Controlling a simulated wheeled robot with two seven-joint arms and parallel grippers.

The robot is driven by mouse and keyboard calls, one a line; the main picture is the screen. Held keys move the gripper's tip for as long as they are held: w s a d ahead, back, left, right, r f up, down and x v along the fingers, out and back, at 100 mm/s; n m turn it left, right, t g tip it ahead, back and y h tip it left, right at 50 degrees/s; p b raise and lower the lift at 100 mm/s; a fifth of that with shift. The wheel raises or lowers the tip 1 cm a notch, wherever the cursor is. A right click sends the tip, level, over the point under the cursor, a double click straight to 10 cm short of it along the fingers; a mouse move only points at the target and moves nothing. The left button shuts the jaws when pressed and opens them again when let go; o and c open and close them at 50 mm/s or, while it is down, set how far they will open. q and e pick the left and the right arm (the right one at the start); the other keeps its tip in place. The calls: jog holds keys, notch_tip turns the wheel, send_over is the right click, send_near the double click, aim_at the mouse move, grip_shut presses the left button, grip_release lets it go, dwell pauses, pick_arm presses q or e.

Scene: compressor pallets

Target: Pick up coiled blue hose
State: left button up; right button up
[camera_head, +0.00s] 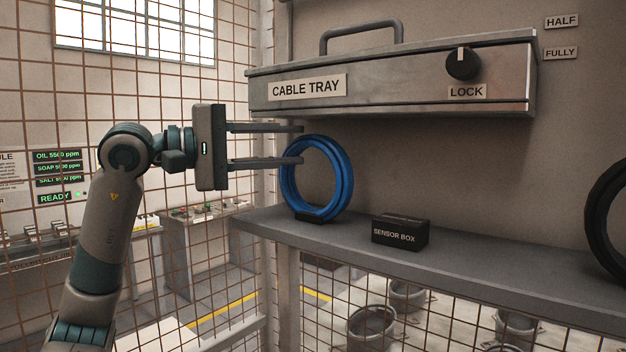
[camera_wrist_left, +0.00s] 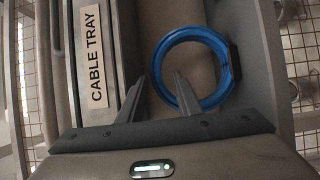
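The coiled blue hose (camera_head: 346,180) stands upright on a small dark holder on the grey shelf (camera_head: 365,262), below the cable tray. It also shows as a blue ring in the left wrist view (camera_wrist_left: 188,36). My left gripper (camera_head: 301,144) is open and empty, its fingers pointing right toward the hose's upper left rim. The upper finger is at the level of the hose's top, and the lower finger overlaps its rim in the picture. In the left wrist view, one finger overlaps the ring and the other lies outside it; contact cannot be told. My right gripper is not in view.
The metal cable tray (camera_head: 400,90), with a handle and a LOCK knob (camera_head: 463,63), overhangs close above the gripper. A black sensor box (camera_head: 400,232) sits right of the hose. A black coil (camera_head: 603,225) stands at the far right. Wire mesh is behind my arm.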

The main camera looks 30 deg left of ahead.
aim_at(303, 144)
pick_arm(q)
jog(key=shift+w+d+r+p, duration=0.25)
jog(key=shift+w+d+p, duration=0.2)
jog(key=shift+w+p, duration=0.3)
jog(key=p+x, duration=0.2)
jog(key=shift+w+d, duration=0.2)
jog(key=shift+d, duration=0.05)
jog(key=shift+w+d+f, duration=0.1)
jog(key=shift+w+d, duration=0.15)
jog(key=shift+w, duration=0.2)
jog(key=shift+s+a, duration=0.1)
grip_shut()
dwell(0.7)
